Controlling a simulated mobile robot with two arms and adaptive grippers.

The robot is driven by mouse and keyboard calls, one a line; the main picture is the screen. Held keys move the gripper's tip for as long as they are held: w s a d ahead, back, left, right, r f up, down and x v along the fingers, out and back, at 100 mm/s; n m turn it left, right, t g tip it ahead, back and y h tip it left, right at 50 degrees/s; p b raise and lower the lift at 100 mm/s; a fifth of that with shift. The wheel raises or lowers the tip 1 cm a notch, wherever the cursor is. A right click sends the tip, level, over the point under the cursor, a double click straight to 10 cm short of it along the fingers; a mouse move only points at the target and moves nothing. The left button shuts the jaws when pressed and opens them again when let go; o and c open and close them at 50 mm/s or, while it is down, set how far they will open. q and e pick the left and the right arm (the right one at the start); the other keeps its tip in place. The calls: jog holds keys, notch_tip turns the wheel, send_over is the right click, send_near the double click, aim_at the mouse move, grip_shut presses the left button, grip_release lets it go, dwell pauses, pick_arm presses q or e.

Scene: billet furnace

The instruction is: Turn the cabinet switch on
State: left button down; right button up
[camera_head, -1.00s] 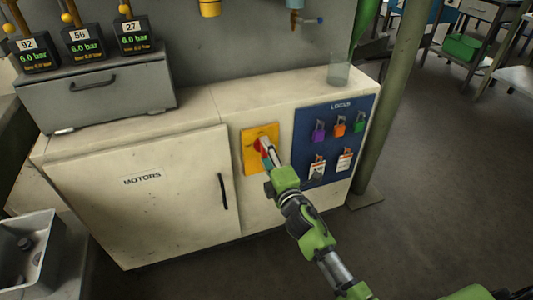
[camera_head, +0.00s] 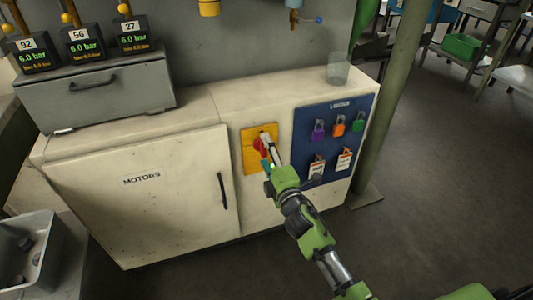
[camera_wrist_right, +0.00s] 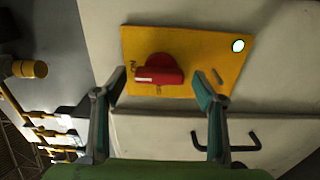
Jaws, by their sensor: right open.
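The cabinet switch is a red rotary knob (camera_head: 259,146) on a yellow plate (camera_head: 249,159) on the cabinet front. In the right wrist view, the knob (camera_wrist_right: 160,69) lies between and a little beyond my right gripper's fingertips (camera_wrist_right: 160,82), with gaps on both sides. Its grip bar lies nearly across the picture, with a pale mark toward its left end. A round white-green lamp (camera_wrist_right: 238,45) sits at a plate corner. My right gripper (camera_head: 268,151) is open and partly covers the plate in the head view. My left gripper is out of view.
A blue lock board (camera_head: 334,111) with several padlocks and tags is right of the switch. The MOTORS door (camera_head: 145,205) with its dark handle is left. A glass (camera_head: 338,70) stands on the cabinet top. A green post (camera_head: 390,110) rises at right.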

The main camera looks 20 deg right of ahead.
jog(key=shift+s, duration=0.1)
jog(key=s, duration=1.1)
jog(key=shift+s+d, duration=0.2)
jog(key=shift+s, duration=0.2)
